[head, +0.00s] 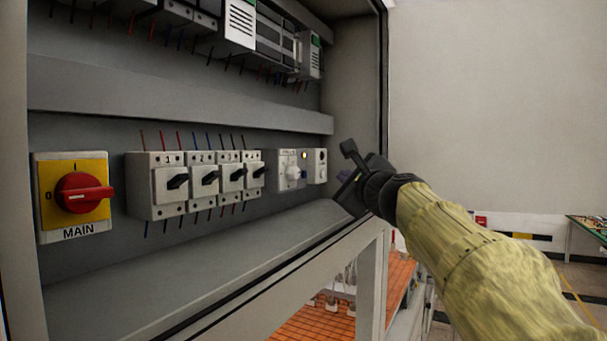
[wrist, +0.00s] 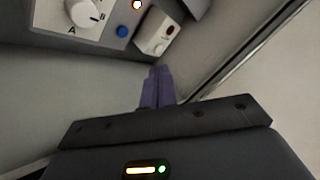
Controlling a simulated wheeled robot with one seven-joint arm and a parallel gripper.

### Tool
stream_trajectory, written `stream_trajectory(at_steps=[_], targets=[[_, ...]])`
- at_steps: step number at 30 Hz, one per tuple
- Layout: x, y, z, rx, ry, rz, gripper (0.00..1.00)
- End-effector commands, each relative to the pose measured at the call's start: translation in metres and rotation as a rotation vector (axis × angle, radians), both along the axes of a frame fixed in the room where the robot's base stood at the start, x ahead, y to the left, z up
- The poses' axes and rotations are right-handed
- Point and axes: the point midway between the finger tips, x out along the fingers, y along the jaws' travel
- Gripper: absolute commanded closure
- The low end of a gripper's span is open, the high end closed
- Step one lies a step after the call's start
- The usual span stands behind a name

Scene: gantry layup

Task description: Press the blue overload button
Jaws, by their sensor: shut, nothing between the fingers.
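The blue button (wrist: 122,31) is a small round button in the wrist view, on the grey panel beside a white rotary knob marked A and B (wrist: 83,12). In the head view my gripper (head: 346,175) is at the cabinet's right edge, right of the modules.
A lit lamp (wrist: 137,4) is above the button. A white module with a dark red round part (wrist: 155,32) stands just right of it. The head view shows several breakers (head: 206,180) and a red MAIN switch (head: 83,193) to the left. The cabinet's side wall (head: 352,95) is close by.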

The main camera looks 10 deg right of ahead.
Motion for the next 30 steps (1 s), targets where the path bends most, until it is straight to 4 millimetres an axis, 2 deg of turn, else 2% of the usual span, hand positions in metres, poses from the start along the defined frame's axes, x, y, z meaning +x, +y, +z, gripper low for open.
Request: stream_trajectory(at_steps=[15, 30], targets=[[0.033, 0.045, 0.002, 0.0, -0.001, -0.001, 1.0], [0.036, 0.051, 0.001, 0.0, -0.001, -0.001, 1.0]])
